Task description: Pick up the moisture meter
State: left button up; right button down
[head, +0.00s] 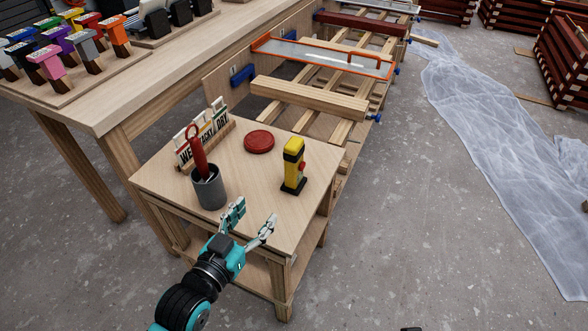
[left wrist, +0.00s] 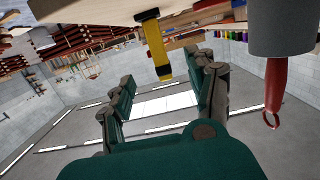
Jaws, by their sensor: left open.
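The moisture meter, a yellow handheld device with black ends and a red button (head: 293,166), stands upright on the small wooden table (head: 252,182), right of centre. It also shows upside down in the left wrist view (left wrist: 156,50), past my fingers. My left gripper (head: 250,222) is open and empty at the table's front edge, in front of and left of the meter, not touching it. In the left wrist view its two fingers (left wrist: 163,88) are spread apart. My right gripper does not show.
A grey cup (head: 209,190) with a red-handled tool stands left of the meter. Behind are a WET/TACKY/DRY stand (head: 205,133) and a red disc (head: 259,141). A wooden rack with battens (head: 310,95) adjoins the table's back. Tabletop between cup and meter is clear.

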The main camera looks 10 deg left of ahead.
aim_at(289, 161)
pick_arm(q)
jog(key=shift+t+h, duration=0.4)
jog(key=shift+t, duration=0.3)
jog(key=x, duration=0.4)
jog(key=r+b+x, duration=0.1)
jog(key=x, duration=0.3)
jog(key=r+x, duration=0.1)
jog(key=x, duration=0.2)
jog(key=shift+w+d+r+b, duration=0.15)
jog(key=shift+w+d+b, duration=0.1)
jog(key=shift+w+b, duration=0.1)
jog(key=shift+x, duration=0.8)
jog(key=b+x, duration=0.1)
jog(key=x, duration=0.2)
jog(key=shift+w+d, duration=0.25)
jog(key=shift+d, duration=0.05)
jog(key=shift+w+d, duration=0.15)
jog(key=shift+w, duration=0.3)
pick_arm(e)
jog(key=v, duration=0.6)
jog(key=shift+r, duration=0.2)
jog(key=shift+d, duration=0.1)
pick_arm(q)
jog(key=c, duration=1.1)
grip_shut()
